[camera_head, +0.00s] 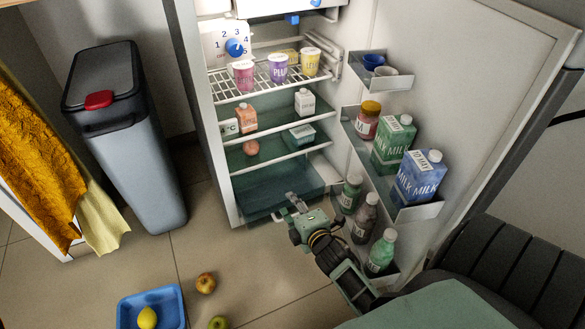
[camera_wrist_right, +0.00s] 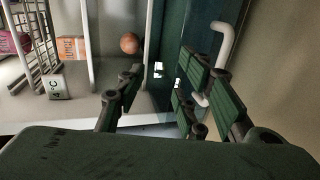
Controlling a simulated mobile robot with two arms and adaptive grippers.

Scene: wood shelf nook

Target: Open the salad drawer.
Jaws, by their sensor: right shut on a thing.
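The salad drawer (camera_head: 262,185) is the dark teal, see-through bin at the bottom of the open fridge. Its front lies at or near the fridge's front edge; I cannot tell whether it is slightly out. Its pale handle (camera_head: 296,200) is partly hidden by my right gripper (camera_head: 287,212). In the right wrist view the white handle (camera_wrist_right: 226,45) runs down to the finger pads, and the teal drawer (camera_wrist_right: 180,35) lies behind them. My right gripper (camera_wrist_right: 178,98) is shut on the handle. My left gripper is not in view.
The fridge door (camera_head: 470,70) stands open at right, with bottles (camera_head: 381,252) in its low shelf close to my right arm. A bin (camera_head: 128,130) stands left. A blue tray (camera_head: 180,305) and apples (camera_head: 205,283) lie on the floor. Floor before the fridge's left side is clear.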

